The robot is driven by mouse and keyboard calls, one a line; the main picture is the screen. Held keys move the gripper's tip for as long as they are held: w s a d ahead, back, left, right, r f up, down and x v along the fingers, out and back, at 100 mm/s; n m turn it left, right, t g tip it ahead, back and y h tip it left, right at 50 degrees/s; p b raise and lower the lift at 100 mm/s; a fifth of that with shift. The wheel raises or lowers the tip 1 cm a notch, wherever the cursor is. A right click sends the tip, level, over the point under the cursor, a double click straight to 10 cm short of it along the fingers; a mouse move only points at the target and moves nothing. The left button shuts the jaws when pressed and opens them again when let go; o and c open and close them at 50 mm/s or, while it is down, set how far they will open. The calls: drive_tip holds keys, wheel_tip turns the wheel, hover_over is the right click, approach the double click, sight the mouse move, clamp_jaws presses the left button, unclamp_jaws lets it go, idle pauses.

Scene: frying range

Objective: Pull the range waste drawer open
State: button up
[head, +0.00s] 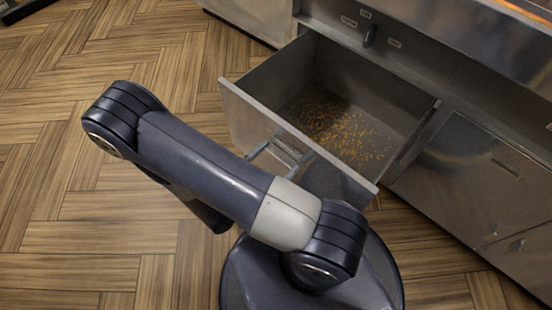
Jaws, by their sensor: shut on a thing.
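The range waste drawer (232,107) is a grey metal drawer in the range front, in the upper middle of the head view. It stands well out from the range, and its inside is in sight, with many small orange-brown crumbs on the floor of it. Its bar handle (257,151) is on the outer face of the front panel. My gripper (287,157) is at this handle and shut on it. My own arm hides most of the gripper and part of the handle.
The steel range (455,75) fills the upper right, with a small labelled knob (370,35) above the drawer opening. Closed steel doors (480,175) are right of the drawer. The wood-patterned floor (60,200) is clear at left.

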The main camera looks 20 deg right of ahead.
drive_tip(key=o, duration=1.1)
drive_tip(key=p+v, duration=0.1)
drive_tip(key=v, duration=0.9)
drive_tip(key=shift+s+a+p, duration=0.2)
drive_tip(key=shift+a+p, duration=0.15)
drive_tip(key=shift+p, duration=0.05)
drive_tip(key=shift+f, duration=0.1)
drive_tip(key=shift+b+x, duration=0.9)
drive_tip(key=shift+x, duration=4.55)
drive_tip(key=shift+w+a, duration=0.1)
